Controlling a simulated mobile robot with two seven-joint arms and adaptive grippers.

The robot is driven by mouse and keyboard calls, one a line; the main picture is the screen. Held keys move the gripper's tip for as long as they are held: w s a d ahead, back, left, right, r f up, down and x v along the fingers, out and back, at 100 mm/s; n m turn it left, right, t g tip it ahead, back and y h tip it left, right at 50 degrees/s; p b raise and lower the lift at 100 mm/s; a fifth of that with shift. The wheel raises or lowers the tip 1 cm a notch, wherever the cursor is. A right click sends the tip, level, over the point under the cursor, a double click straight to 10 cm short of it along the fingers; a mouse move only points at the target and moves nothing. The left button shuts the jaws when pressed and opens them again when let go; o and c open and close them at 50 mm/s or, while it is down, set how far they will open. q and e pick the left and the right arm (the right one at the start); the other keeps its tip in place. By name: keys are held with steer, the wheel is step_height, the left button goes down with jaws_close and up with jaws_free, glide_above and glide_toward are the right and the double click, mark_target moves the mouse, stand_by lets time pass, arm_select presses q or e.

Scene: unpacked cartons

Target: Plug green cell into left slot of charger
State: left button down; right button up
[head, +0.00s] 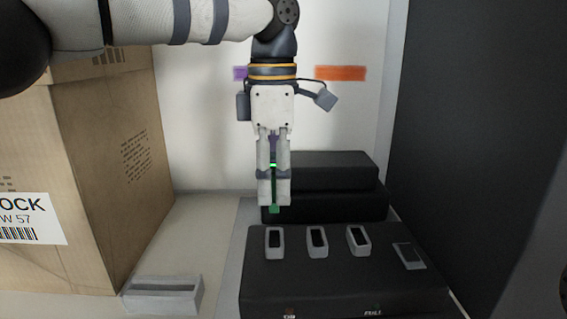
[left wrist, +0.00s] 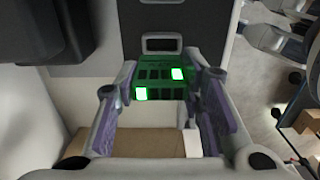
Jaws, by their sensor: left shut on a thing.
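My left gripper (head: 274,200) points down and is shut on the green cell (head: 274,208), whose lower end sticks out below the fingertips. In the left wrist view the cell (left wrist: 160,72) lies between the two fingers, with two bright green lit patches. The dark charger (head: 340,288) is below, with a row of three light-framed slots on top. The left slot (head: 275,242) is empty, almost straight under the cell in the head view; the cell appears apart from it. One framed slot (left wrist: 162,44) shows just beyond the cell in the left wrist view. My right gripper is not in view.
A middle slot (head: 317,241) and a right slot (head: 358,241) stand beside the left one. A grey framed piece (head: 409,255) lies further right. Dark stepped blocks (head: 335,170) rise behind. A large carton (head: 90,170) and a grey holder (head: 163,294) are at left.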

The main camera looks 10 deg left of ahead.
mark_target(274, 210)
arm_select(q)
steer(key=shift+w+f, duration=0.25)
steer(key=shift+s+f, duration=0.25)
steer(key=shift+f, duration=1)
steer(key=shift+s+f, duration=0.2)
steer(key=shift+f, duration=1.05)
steer(key=shift+r, duration=0.1)
steer(key=shift+f, duration=0.25)
steer(key=shift+f, duration=0.25)
steer(key=shift+f, duration=0.55)
stand_by(0.4)
steer(key=c, duration=1)
jaws_free()
steer(key=shift+r, duration=0.1)
